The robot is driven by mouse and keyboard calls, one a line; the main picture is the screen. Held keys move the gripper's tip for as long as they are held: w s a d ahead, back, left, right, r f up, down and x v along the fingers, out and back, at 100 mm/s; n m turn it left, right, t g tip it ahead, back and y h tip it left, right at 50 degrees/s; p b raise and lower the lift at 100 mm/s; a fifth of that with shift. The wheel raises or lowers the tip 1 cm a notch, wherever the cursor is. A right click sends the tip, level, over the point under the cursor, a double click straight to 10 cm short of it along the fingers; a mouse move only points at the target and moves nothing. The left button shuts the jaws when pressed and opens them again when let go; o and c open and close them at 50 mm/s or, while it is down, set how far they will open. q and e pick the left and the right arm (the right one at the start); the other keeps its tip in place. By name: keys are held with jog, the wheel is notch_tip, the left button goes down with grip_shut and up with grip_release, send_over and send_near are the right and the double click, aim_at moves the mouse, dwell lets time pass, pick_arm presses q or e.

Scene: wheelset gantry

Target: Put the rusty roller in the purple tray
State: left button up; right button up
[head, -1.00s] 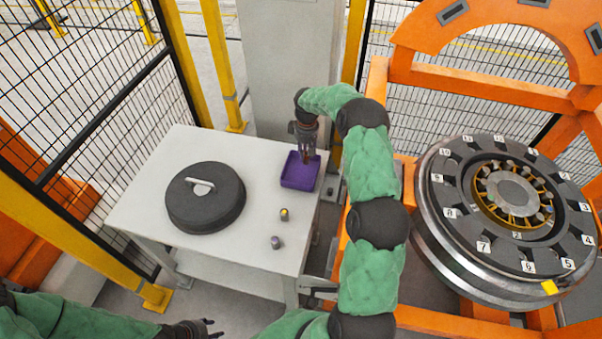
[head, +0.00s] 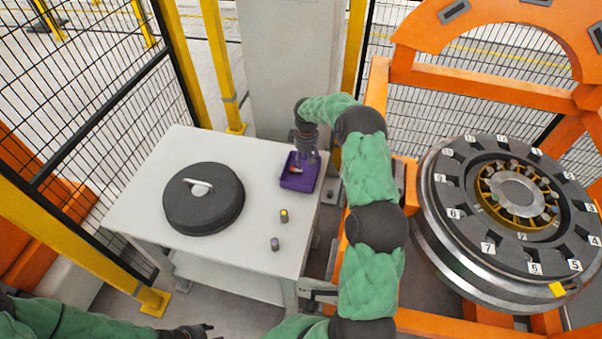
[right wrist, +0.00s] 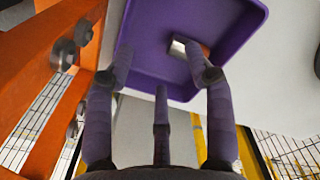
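The purple tray (head: 298,184) stands at the back right of the white table, and it fills the upper part of the right wrist view (right wrist: 160,75). The rusty roller (right wrist: 188,47), brown with a silvery end, lies inside the tray; it shows as a small orange-brown spot in the head view (head: 296,170). My right gripper (head: 306,165) is over the tray with its fingers spread. In the wrist view one fingertip is close to the roller; I cannot tell whether it touches. My left gripper (head: 205,329) is at the bottom edge, apart from the table, its fingers partly cut off.
A yellow-topped roller (head: 284,215) and a purple-grey-topped roller (head: 275,244) stand on the white table (head: 150,193). A black round lid with a handle (head: 204,199) lies at the left. An orange gantry with a numbered wheelset (head: 515,205) stands right. Wire fencing surrounds the place.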

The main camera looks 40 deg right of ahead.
notch_tip(320, 180, up, 12)
dwell(0.6)
jog(key=shift+r, duration=0.1)
dwell(0.4)
